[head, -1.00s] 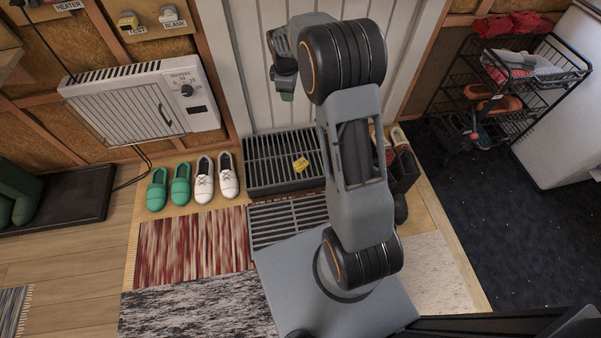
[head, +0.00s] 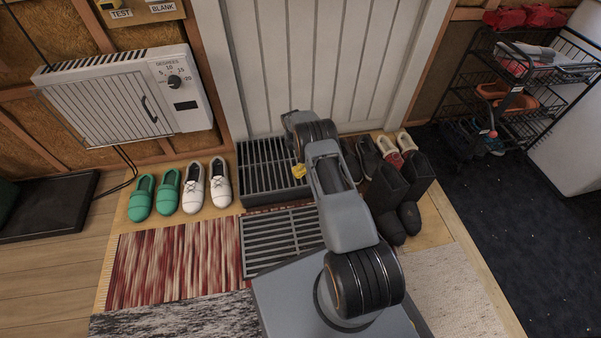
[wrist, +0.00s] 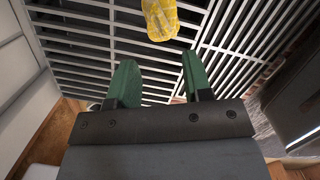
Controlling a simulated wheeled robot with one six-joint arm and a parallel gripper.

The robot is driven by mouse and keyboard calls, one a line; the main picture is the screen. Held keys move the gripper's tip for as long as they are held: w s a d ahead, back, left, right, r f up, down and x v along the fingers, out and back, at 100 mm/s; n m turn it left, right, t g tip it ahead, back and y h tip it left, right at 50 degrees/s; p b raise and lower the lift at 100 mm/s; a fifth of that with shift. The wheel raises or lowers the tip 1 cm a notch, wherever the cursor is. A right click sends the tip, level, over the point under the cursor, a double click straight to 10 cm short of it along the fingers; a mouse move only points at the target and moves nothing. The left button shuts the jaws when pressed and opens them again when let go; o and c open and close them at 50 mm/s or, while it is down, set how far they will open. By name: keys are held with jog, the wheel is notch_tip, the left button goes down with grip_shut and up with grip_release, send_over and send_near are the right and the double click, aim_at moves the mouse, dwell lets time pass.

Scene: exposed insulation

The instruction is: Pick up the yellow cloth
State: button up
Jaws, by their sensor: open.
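The yellow cloth (head: 299,171) is small and crumpled, lying on the dark slatted grate (head: 268,166) by the white door. In the head view my arm hides part of it. In the wrist view the yellow cloth (wrist: 160,18) shows at the top edge, with its far part cut off. My gripper (wrist: 157,72) has two green fingers, spread apart with nothing between them. In the head view my arm hides the fingers.
Green shoes (head: 155,195) and white shoes (head: 207,185) stand left of the grate. Black boots (head: 395,195) and other shoes stand to its right. A heater (head: 125,95) hangs on the left wall. A wire rack (head: 515,95) stands at the right.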

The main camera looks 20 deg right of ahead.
jog(key=b, duration=0.2)
send_over(301, 168)
jog(key=f, duration=0.5)
jog(key=shift+w+f, duration=0.35)
jog(key=shift+d+f+b, duration=0.1)
jog(key=shift+f+b, duration=1.5)
jog(key=shift+f, duration=1)
jog(key=shift+r, duration=0.1)
jog(key=shift+c, duration=0.2)
grip_shut()
